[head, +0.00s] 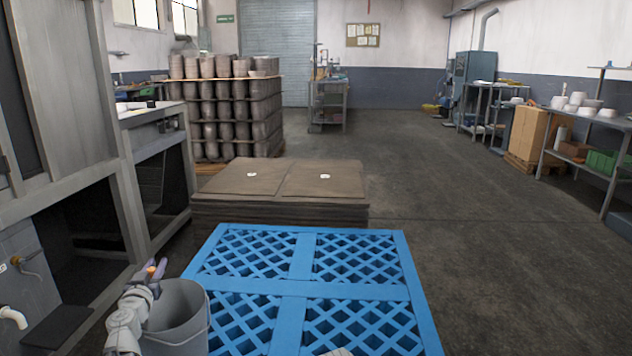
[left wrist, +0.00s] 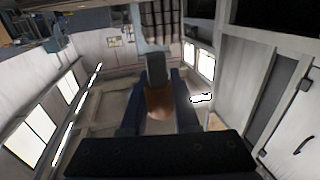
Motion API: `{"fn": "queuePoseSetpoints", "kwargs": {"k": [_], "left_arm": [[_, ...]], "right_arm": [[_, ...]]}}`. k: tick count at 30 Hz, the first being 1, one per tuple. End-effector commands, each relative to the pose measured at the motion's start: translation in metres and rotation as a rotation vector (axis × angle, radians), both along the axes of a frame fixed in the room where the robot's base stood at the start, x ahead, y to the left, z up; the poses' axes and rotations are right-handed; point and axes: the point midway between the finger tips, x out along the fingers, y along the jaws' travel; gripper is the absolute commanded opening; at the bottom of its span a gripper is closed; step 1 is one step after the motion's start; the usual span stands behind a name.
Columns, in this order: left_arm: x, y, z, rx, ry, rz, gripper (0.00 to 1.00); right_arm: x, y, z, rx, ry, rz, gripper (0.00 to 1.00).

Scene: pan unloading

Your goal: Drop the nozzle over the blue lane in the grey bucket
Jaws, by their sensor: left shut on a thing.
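The grey bucket (head: 180,328) stands at the bottom left of the head view, beside the left edge of the blue slatted pallet (head: 298,285). My left gripper (head: 153,268) is raised by the bucket's far left rim, its fingers pointing up and away. In the left wrist view, my left gripper (left wrist: 158,100) is shut on the nozzle, which has a grey shaft (left wrist: 155,68) and a copper-coloured end (left wrist: 159,104). Only a small orange part of the nozzle (head: 151,270) shows in the head view.
A metal cabinet bench (head: 150,125) with taps stands close on the left. A stack of brown sheets (head: 290,180) lies behind the pallet, with stacked pots (head: 225,100) farther back. The floor (head: 480,240) to the right is clear up to the shelves.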

Motion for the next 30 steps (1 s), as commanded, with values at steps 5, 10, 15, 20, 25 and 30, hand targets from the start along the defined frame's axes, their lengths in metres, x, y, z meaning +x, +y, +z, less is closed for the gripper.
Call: {"fn": "queuePoseSetpoints", "kwargs": {"k": [5,10,15,20,25,30], "left_arm": [[0.000,0.000,0.000,0.000,0.000,0.000,0.00],[0.000,0.000,0.000,0.000,0.000,0.000,0.40],[0.000,0.000,0.000,0.000,0.000,0.000,0.59],[0.000,0.000,0.000,0.000,0.000,0.000,0.64],[-0.001,0.000,0.000,0.000,0.000,0.000,0.64],[-0.013,-0.002,0.000,0.000,0.000,0.001,0.64]], "right_arm": [[0.000,0.000,0.000,0.000,0.000,-0.001,0.50],[0.000,0.000,0.000,0.000,0.000,0.000,0.50],[0.000,0.000,0.000,0.000,0.000,0.000,0.50],[0.000,0.000,0.000,0.000,0.000,0.000,0.50],[0.000,0.000,0.000,0.000,0.000,0.000,0.50],[0.000,0.000,0.000,0.000,0.000,0.000,0.50]]}}
